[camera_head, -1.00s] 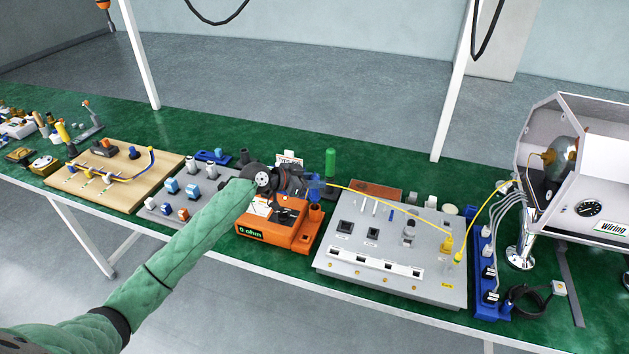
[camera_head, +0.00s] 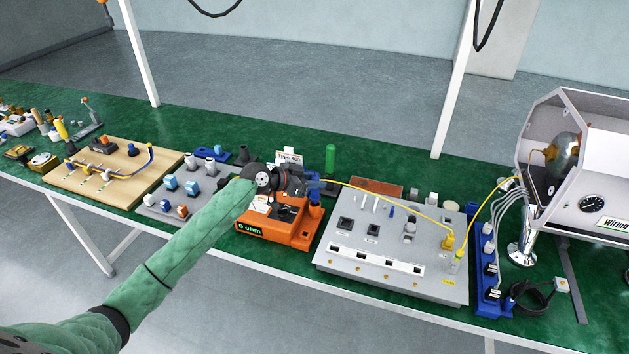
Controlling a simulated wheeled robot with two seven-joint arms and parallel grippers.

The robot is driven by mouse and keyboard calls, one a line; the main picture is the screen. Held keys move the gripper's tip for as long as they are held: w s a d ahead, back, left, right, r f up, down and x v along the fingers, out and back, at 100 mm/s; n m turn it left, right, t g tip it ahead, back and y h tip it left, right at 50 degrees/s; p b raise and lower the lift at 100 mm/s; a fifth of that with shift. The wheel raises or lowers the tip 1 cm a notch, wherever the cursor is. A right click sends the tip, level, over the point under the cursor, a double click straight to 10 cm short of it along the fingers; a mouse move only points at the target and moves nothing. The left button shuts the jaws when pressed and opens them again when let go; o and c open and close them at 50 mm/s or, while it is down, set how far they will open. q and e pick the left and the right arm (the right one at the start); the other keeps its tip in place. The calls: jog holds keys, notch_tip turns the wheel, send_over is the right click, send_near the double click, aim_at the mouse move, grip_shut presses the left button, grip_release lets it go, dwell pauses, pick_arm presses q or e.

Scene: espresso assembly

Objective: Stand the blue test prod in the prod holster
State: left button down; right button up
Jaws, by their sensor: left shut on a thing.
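My left gripper (camera_head: 308,187) reaches in over the orange meter and is shut on the blue test prod (camera_head: 315,195). Only part of the prod shows, beside the dark fingers. The prod is at the orange prod holster (camera_head: 315,214) on the meter's right side, low over its mouth. I cannot tell how deep its tip sits, as the gripper and the small size hide it. The orange meter (camera_head: 278,232) has a green ohm reading on its front. My right gripper is not in view.
A grey panel (camera_head: 345,262) with switches and sockets lies right of the meter, with a yellow lead (camera_head: 385,200) running above it. A green cylinder (camera_head: 330,158) stands behind. A grey board with blue switches (camera_head: 160,205) lies left. A blue power strip (camera_head: 488,270) lies right.

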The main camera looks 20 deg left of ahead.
pick_arm(q)
jog(key=shift+f+b, duration=0.95)
jog(key=shift+f, duration=0.3)
dwell(0.4)
jog(key=shift+f+b, duration=0.25)
jog(key=shift+b, duration=0.1)
dwell(1.1)
jog(key=c, duration=1.1)
grip_release()
jog(key=shift+r, duration=0.1)
jog(key=shift+v, duration=3)
jog(key=shift+a+b, duration=0.1)
jog(key=shift+b, duration=0.2)
